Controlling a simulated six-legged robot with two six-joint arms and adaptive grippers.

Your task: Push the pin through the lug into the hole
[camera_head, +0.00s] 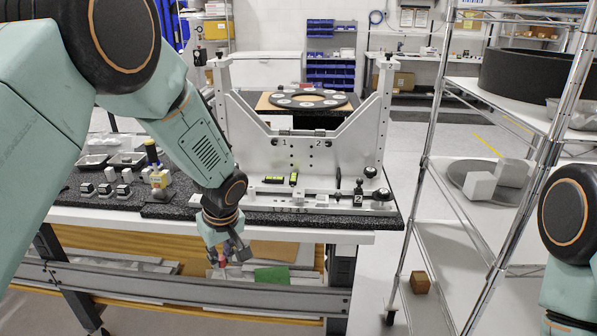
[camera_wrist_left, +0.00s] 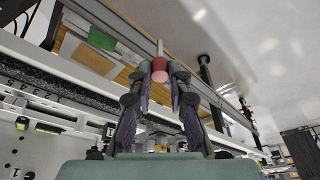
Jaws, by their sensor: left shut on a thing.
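The white mirror fixture (camera_head: 335,156) stands upright on the dark slab of the bench, with plates marked 1 and 2 on it. My left gripper (camera_head: 230,258) hangs in front of the bench's front edge, below the fixture. In the left wrist view my left gripper (camera_wrist_left: 160,72) is shut on a red, round-ended piece (camera_wrist_left: 159,66), which looks like the pin. My right gripper is out of view; only part of my right arm shows.
Two small levels (camera_head: 293,178) lie by the fixture's base. A wire shelf rack (camera_head: 437,150) stands at the right. A dark ring (camera_head: 308,99) lies behind the fixture.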

